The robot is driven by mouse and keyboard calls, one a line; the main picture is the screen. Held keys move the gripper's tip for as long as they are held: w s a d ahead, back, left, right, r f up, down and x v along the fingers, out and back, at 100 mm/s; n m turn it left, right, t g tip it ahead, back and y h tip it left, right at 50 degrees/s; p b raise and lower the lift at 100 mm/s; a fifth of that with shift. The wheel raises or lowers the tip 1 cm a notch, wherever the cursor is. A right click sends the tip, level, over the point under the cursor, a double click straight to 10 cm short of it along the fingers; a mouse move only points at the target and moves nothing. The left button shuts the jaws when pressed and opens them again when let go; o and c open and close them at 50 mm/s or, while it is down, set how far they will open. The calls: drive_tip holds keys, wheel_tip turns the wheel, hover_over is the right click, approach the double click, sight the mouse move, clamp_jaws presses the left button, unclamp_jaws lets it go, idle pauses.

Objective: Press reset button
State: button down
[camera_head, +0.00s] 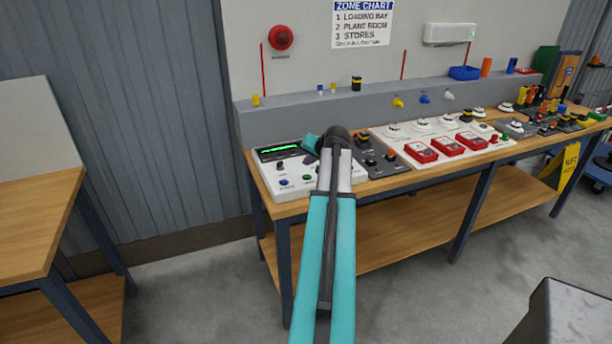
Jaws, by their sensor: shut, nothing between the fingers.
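A white control panel (297,188) with a lit green display (280,150) sits at the left end of the bench. On it are a blue button (283,183) and a green button (307,177), with other small controls. The labels are too small to read, so I cannot tell which is the reset button. My teal arm reaches up from the bottom centre, and its dark joint covers the panel's right part. A short teal part of my arm shows just left of that joint, over the panel's upper right. My gripper and its fingertips are hidden from this view.
The wooden bench (400,186) holds a dark switch box (378,158), a white board with red call points (420,153) and several small parts to the right. A grey ledge (300,112) runs behind. Another wooden table (35,215) stands left, with open floor between.

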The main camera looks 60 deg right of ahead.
drive_tip(key=shift+r+p, duration=0.4)
drive_tip(key=shift+r, duration=0.6)
drive_tip(key=shift+s+f, duration=0.1)
drive_tip(key=shift+s, duration=0.05)
